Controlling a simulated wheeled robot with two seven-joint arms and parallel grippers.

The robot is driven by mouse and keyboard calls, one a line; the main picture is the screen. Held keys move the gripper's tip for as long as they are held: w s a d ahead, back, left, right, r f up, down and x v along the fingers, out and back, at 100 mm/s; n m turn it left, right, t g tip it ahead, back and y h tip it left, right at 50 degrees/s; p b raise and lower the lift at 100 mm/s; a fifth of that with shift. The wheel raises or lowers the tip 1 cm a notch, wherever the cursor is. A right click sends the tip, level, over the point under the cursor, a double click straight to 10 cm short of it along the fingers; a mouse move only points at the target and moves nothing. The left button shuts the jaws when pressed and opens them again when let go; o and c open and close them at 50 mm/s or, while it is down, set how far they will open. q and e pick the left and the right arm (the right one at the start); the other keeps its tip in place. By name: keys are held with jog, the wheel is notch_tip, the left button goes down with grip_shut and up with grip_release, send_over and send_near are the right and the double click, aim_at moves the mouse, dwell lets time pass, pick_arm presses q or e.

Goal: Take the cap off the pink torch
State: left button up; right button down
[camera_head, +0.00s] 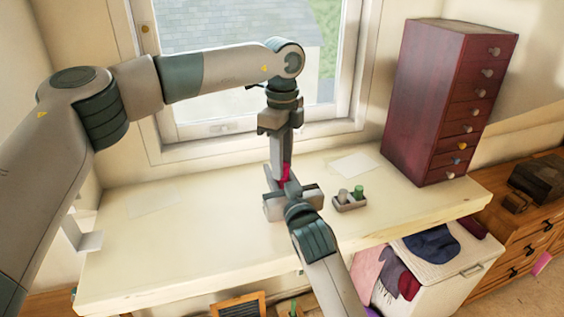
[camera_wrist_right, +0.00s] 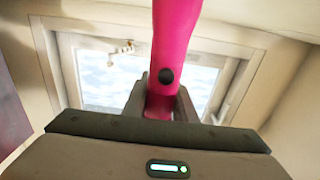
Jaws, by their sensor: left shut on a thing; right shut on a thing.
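The pink torch (camera_head: 286,171) stands roughly upright above the table, mostly covered by my two grippers. In the right wrist view the torch (camera_wrist_right: 174,45) is a pink tube with a round black button, rising between the fingers. My right gripper (camera_head: 284,187) comes from below and is shut on the torch's lower body; its fingers also show in the right wrist view (camera_wrist_right: 160,105). My left gripper (camera_head: 283,160) points straight down from above and is shut on the torch's upper end, where the cap is. The cap itself is hidden by the fingers.
A small grey holder (camera_head: 350,206) with a grey and a green piece stands right of the grippers. A paper sheet (camera_head: 354,164) lies behind it. A dark red drawer cabinet (camera_head: 423,100) stands at the table's right end. The table's left part (camera_head: 160,245) is largely clear.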

pick_arm(q)
jog(key=shift+r, duration=0.2)
dwell(0.7)
jog(key=shift+r, duration=0.7)
jog(key=shift+r, duration=0.3)
jog(key=shift+r, duration=1.95)
pick_arm(e)
jog(key=c, duration=1.4)
grip_release()
jog(key=shift+o, duration=0.2)
pick_arm(q)
jog(key=shift+f, duration=0.1)
pick_arm(e)
jog(key=shift+s, duration=0.15)
